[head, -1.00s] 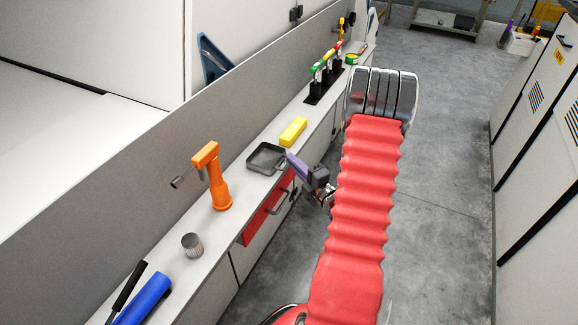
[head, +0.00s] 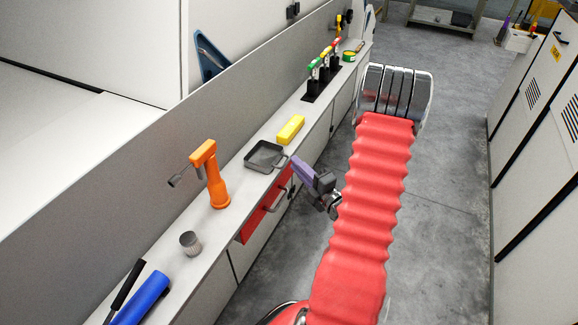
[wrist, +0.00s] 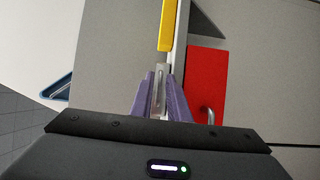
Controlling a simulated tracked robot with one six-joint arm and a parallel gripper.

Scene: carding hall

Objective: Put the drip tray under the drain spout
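The drip tray (head: 250,161) is a dark grey, shallow square pan on the narrow grey counter, with a loop handle (head: 284,164) towards the aisle. My gripper (head: 295,160), with purple fingers, is just off the counter's front edge, near that handle. In the wrist view the fingers (wrist: 161,80) are apart, and a grey metal part, seemingly the tray's (wrist: 160,88), shows between them; I cannot tell whether they touch it. An orange stand (head: 215,185) with a grey spout (head: 180,178) is nearer on the counter, left of the tray; it looks like the drain spout.
A yellow block (head: 290,129) lies just beyond the tray. A red drawer (head: 258,217) with a handle is below the counter edge. Colour-topped tools (head: 324,65) stand farther back.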

